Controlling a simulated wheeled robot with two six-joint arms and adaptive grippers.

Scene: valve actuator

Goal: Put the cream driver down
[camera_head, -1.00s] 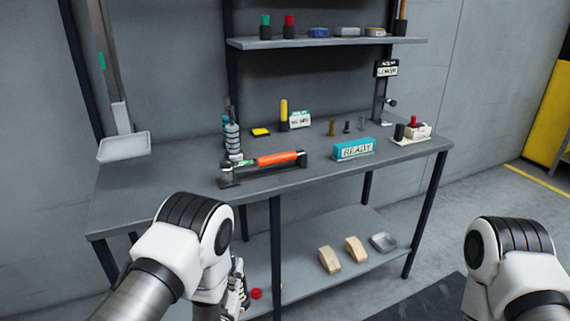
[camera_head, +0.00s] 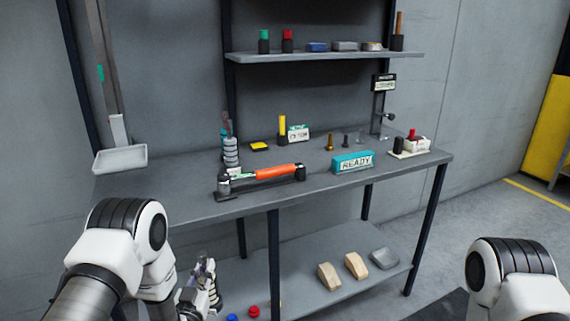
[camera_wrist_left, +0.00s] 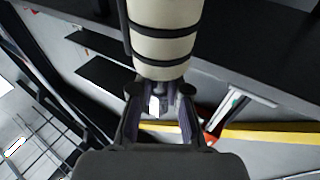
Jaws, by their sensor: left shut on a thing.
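The cream driver (camera_wrist_left: 163,45), with a thick cream body and black bands, fills the upper middle of the left wrist view. My left gripper (camera_wrist_left: 160,100) is shut on it there. In the head view my left gripper (camera_head: 205,288) is low, in front of the bench and below its top, partly hidden by my own arm. The driver cannot be made out clearly in the head view. My right gripper is out of view; only part of my right arm shows.
The grey bench top (camera_head: 190,205) has bare room at its front left. An orange-handled tool (camera_head: 275,172) lies in a dark cradle mid-bench, beside a teal READY block (camera_head: 353,162). Tan blocks (camera_head: 328,275) and a red knob (camera_head: 253,311) are on the lower shelf (camera_head: 300,260).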

